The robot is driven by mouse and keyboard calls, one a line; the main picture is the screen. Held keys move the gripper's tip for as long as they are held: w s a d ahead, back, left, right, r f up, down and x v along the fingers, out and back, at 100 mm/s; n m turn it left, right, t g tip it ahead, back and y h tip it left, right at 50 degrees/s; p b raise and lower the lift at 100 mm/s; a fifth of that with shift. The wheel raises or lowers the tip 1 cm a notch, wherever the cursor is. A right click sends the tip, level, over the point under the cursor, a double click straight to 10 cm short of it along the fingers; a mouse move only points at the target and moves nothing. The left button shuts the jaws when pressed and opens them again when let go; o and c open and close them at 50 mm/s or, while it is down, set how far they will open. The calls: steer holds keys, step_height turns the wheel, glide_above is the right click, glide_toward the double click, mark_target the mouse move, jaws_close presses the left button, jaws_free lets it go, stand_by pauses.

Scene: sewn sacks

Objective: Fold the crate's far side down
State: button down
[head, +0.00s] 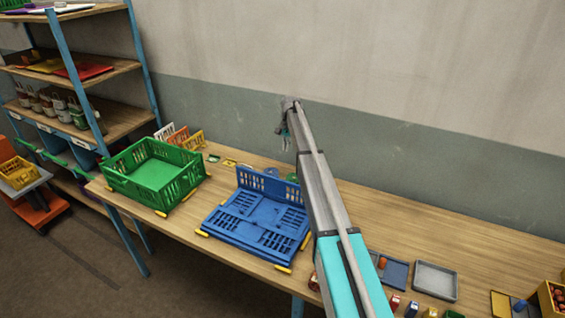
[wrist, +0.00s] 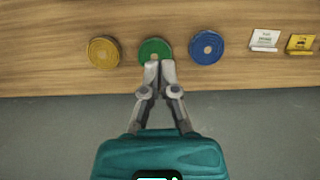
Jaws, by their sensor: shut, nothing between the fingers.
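The blue crate (head: 256,222) lies on the wooden table in the head view, left of my arm. Its far side (head: 272,186) stands up, while its other sides lie folded flat over the base. My gripper (head: 285,138) is shut and empty, raised near the wall beyond the crate. In the wrist view my gripper (wrist: 160,64) has its fingertips together, overlapping the lower edge of a green disc (wrist: 154,48) in the picture. The crate is not in the wrist view.
A green crate (head: 142,185) with its sides up stands left of the blue one. A yellow disc (wrist: 104,51) and a blue disc (wrist: 207,47) flank the green disc. The wall (head: 400,155) runs close behind the table.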

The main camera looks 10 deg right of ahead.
mark_target(276, 187)
steer(key=s+a+f+b, duration=0.3)
steer(key=s+f+b, duration=0.2)
steer(key=f+b, duration=0.4)
steer(key=shift+a+f, duration=0.3)
steer(key=shift+a, duration=0.1)
stand_by(0.6)
steer(key=shift+s+a, duration=0.15)
stand_by(0.4)
